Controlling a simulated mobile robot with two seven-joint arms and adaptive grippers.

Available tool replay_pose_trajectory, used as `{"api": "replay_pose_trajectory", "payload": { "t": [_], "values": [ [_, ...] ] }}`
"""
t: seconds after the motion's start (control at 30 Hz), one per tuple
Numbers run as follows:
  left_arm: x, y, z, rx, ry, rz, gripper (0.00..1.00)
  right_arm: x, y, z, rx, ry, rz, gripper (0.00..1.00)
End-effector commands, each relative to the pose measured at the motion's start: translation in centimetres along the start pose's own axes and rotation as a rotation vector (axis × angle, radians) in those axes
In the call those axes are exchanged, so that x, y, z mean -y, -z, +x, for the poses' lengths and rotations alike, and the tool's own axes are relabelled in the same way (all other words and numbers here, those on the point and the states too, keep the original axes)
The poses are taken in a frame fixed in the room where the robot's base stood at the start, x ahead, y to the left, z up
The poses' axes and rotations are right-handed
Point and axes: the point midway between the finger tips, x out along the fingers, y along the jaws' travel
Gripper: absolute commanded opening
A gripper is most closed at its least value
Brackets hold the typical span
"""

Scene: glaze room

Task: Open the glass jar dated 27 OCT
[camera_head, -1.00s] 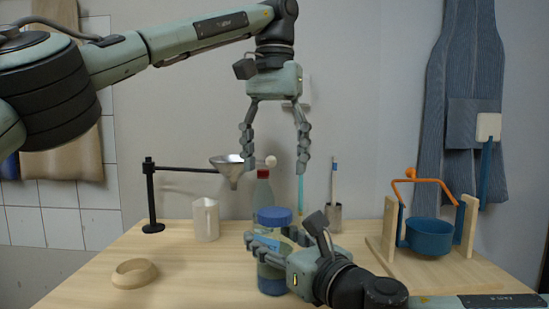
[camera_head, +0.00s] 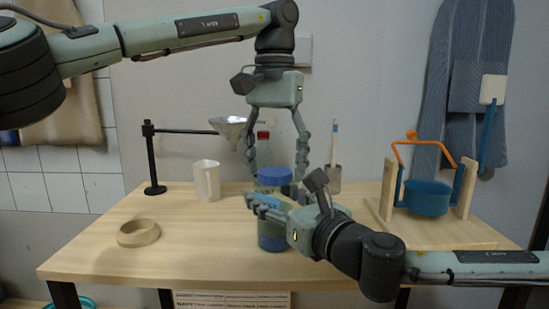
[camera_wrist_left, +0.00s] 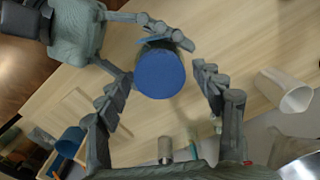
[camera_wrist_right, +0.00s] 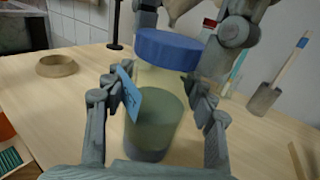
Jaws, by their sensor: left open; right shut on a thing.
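A glass jar (camera_head: 272,240) with a blue lid (camera_head: 274,176) and blue-green contents stands upright near the table's front middle. A blue tag (camera_wrist_right: 130,92) is on its side; I cannot read a date on it. My right gripper (camera_head: 262,205) is shut on the jar's body below the lid. My left gripper (camera_head: 277,172) points down from above, open, with its fingers on either side of the lid. In the left wrist view the lid (camera_wrist_left: 158,72) shows between the fingertips, with a gap to the right finger; contact at the left one is unclear.
A white pitcher (camera_head: 206,181), a funnel (camera_head: 229,128) on a black stand (camera_head: 151,160) and a red-capped bottle (camera_head: 263,138) are behind. A wooden ring (camera_head: 138,233) lies left. A blue pot (camera_head: 426,198) hangs in a wooden frame right. The table's front left is clear.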

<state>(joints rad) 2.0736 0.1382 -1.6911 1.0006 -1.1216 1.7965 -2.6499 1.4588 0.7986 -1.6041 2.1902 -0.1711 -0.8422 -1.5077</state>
Motion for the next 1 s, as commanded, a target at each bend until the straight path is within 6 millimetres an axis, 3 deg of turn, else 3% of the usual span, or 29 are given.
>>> {"api": "replay_pose_trajectory", "payload": {
  "t": [0.07,0.43,0.57,0.67,1.0],
  "values": [
    [0.01,0.0,-0.01,0.0,0.0,0.0,0.64,0.04,0.0,0.01,0.0,0.001,0.0,0.0],
    [0.04,0.0,-0.03,0.0,0.001,-0.001,0.18,0.04,-0.01,0.01,0.0,0.001,0.0,0.0],
    [0.06,0.0,-0.02,0.0,0.001,-0.028,0.15,0.04,-0.01,0.01,0.0,0.001,0.0,0.0],
    [0.07,-0.01,0.01,0.001,0.001,-0.15,0.15,0.04,-0.01,0.01,0.0,0.001,0.0,0.0],
    [0.06,-0.06,-0.06,0.001,0.002,-0.995,0.15,0.05,-0.02,0.01,0.0,0.001,0.0,0.0]
  ]
}}
